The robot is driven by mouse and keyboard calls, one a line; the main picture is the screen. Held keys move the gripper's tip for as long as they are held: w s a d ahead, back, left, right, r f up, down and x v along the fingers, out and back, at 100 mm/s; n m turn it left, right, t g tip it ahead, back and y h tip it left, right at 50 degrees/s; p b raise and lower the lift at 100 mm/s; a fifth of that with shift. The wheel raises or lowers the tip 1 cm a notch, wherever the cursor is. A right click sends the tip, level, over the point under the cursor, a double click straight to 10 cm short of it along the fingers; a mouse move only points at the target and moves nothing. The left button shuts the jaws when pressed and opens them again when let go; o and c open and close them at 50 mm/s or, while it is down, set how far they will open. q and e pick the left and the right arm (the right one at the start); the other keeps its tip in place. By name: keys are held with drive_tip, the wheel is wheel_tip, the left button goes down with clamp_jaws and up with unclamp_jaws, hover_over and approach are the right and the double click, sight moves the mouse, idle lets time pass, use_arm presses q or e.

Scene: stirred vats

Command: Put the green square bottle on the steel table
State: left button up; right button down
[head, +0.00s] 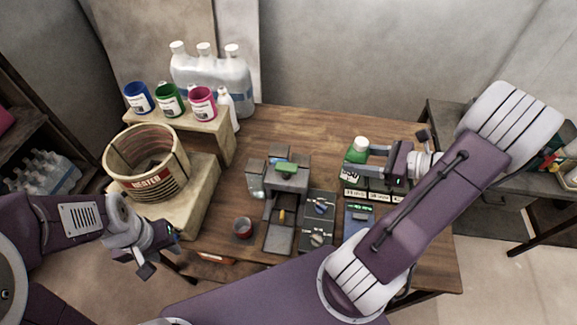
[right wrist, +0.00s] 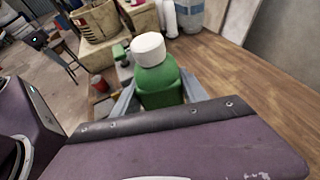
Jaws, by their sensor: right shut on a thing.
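The green square bottle (head: 355,156) has a green body and a white cap. My right gripper (head: 372,150) is shut on it over the right part of the wooden table; I cannot tell whether its base touches the tabletop. In the right wrist view the bottle (right wrist: 160,88) stands between the two grey fingers (right wrist: 158,101), cap up. The steel table (head: 440,112) is at the right, partly hidden behind my right arm. My left gripper (head: 162,262) is empty at the lower left, off the wooden table, with its fingers apart.
The wooden table (head: 300,130) holds a small grey machine (head: 288,180), a dark control box (head: 318,215), a red cup (head: 242,228) and number plates. At the left are a large vat (head: 145,165) and a shelf with three coloured pots. Several items crowd the steel table's right end.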

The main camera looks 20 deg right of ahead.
drive_tip(key=shift+m+h, duration=0.5)
drive_tip(key=shift+w+a+f+b, duration=0.1)
drive_tip(key=shift+w+a+f, duration=0.25)
drive_tip(key=shift+w+f, duration=1.35)
drive_tip(key=shift+w+a+f+b, duration=0.15)
drive_tip(key=shift+w+a+f, duration=0.2)
drive_tip(key=shift+w+f, duration=1.35)
drive_tip(key=shift+w+a+f+b, duration=0.1)
drive_tip(key=shift+w+a+f, duration=0.25)
drive_tip(key=shift+w+f, duration=1.35)
drive_tip(key=shift+s+a+f+t, duration=0.1)
drive_tip(key=shift+s+f+t, duration=0.1)
drive_tip(key=shift+s+t, duration=0.1)
drive_tip(key=c, duration=0.6)
unclamp_jaws()
drive_tip(key=shift+w, duration=0.1)
